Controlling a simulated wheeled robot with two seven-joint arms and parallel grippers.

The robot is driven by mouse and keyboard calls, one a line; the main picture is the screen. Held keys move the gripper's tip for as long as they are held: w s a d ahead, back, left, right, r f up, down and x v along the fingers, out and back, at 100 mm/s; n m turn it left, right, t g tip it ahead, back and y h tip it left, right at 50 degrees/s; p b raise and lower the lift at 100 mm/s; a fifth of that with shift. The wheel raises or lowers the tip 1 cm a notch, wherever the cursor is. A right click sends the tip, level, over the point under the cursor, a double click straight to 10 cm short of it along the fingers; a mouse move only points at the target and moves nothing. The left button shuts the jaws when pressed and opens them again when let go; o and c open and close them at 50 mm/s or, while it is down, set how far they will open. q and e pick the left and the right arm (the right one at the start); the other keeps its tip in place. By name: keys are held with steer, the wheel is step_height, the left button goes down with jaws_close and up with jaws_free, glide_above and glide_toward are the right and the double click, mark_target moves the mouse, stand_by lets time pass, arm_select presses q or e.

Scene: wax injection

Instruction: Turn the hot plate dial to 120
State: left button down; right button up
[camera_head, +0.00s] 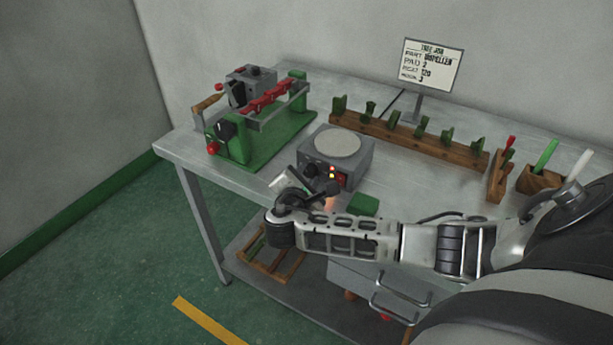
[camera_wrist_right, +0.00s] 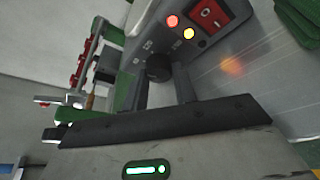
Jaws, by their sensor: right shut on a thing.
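The hot plate (camera_head: 358,156) is a grey box with a round pale top, standing near the front edge of the table. Its front panel shows in the right wrist view (camera_wrist_right: 205,55), with a red switch (camera_wrist_right: 208,14), a lit red light and a lit yellow light. The black dial (camera_wrist_right: 158,67) sits on this panel between the fingers of my right gripper (camera_wrist_right: 162,88), which is shut on it. The dial's setting cannot be read. My left gripper is not in view.
A green-based fixture with red parts (camera_head: 262,135) stands to the left. A wooden rack (camera_head: 400,133) with green pieces lies behind. Wooden holders (camera_head: 538,181) stand at right.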

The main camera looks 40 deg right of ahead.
steer(key=o, duration=1)
steer(key=v, duration=1.6)
steer(key=shift+b, duration=0.3)
